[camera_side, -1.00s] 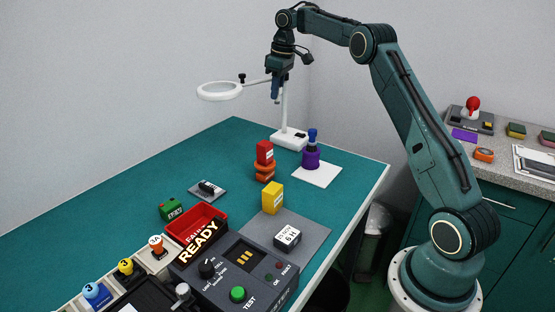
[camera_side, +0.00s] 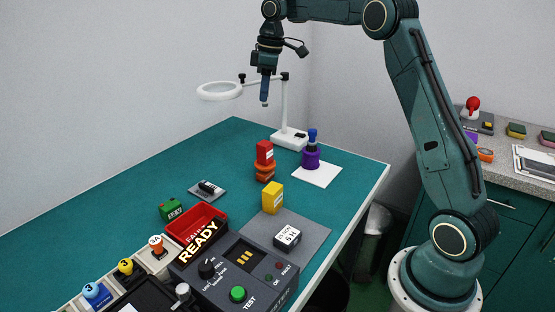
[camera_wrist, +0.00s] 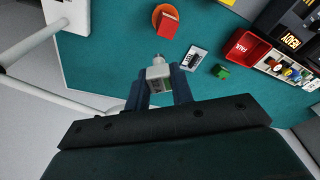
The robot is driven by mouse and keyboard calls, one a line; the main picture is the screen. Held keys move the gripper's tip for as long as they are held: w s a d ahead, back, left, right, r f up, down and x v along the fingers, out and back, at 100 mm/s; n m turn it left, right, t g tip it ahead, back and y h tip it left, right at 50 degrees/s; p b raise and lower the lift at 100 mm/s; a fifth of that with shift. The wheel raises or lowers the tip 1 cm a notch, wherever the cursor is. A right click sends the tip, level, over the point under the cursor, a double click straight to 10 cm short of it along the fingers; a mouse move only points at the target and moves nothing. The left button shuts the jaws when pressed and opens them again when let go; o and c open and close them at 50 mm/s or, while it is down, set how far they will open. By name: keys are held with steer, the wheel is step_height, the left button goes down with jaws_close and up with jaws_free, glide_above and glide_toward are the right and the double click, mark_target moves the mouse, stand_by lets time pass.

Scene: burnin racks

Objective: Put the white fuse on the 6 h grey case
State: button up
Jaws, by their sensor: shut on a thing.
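The 6 h grey case (camera_side: 287,236) is a small dark box with a white top marked 6 H. It lies on a grey mat (camera_side: 315,233) beside the tester, with nothing seen on it. My gripper (camera_side: 265,97) is high above the back of the table, near the magnifier lamp, far from the case. In the wrist view its fingers (camera_wrist: 160,88) are shut on a pale block with a small stub, which looks like the white fuse (camera_wrist: 157,72). In the side view the fingers hide most of it.
A yellow block (camera_side: 272,197) stands on the mat's back edge. Behind it are a red-and-orange stack (camera_side: 265,162) and a purple piece with a blue top (camera_side: 311,155). The ring magnifier lamp (camera_side: 220,92) stands close by my gripper. A red tray (camera_side: 203,215) adjoins the tester (camera_side: 240,272).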

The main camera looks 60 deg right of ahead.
steer(key=s+a+r+n, duration=0.2)
steer(key=s+a+n, duration=0.4)
steer(key=s+a, duration=0.5)
steer(key=n+g, duration=0.1)
steer(key=n, duration=0.4)
glide_above(286, 236)
steer(key=f, duration=0.2)
steer(key=shift+d+r+y, duration=0.2)
steer(key=shift+d+y, duration=0.1)
steer(key=shift+y, duration=0.1)
steer(key=shift+f, duration=0.1)
step_height(286, 236, down, 20)
steer(key=shift+r, duration=0.15)
steer(key=shift+f, duration=0.2)
steer(key=o, duration=1)
steer(key=shift+r, duration=0.25)
